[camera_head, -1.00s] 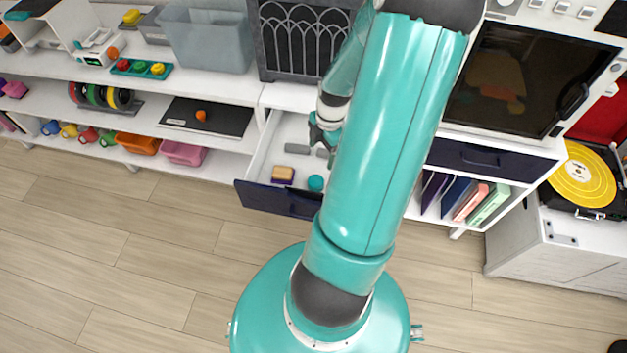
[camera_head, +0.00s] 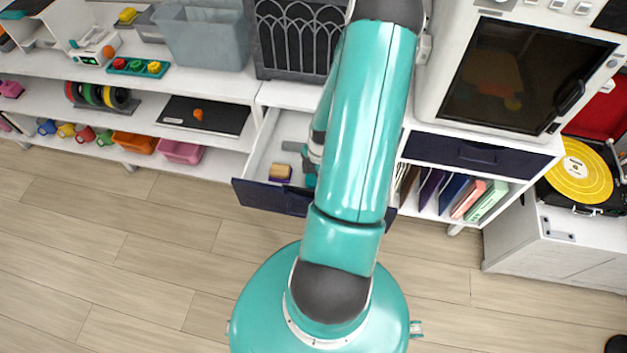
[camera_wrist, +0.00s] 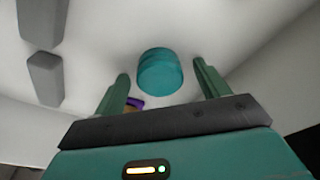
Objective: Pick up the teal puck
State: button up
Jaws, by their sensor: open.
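The teal puck (camera_wrist: 160,72) lies on the white floor of the open drawer (camera_head: 262,150), as the wrist view shows. In that view my gripper (camera_wrist: 162,70) is open, with one green finger on each side of the puck's near end. I see clear gaps between the fingers and the puck, and nothing is held. In the head view my arm hides the puck, and only part of my gripper (camera_head: 309,170) shows over the drawer.
A tan and purple block (camera_head: 280,172) lies in the drawer to the left; its purple edge shows beside my left finger. Grey bars (camera_wrist: 45,78) lie farther left. The drawer's dark front (camera_head: 265,195) and pale walls bound the space.

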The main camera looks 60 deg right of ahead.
jog(key=c, duration=1.2)
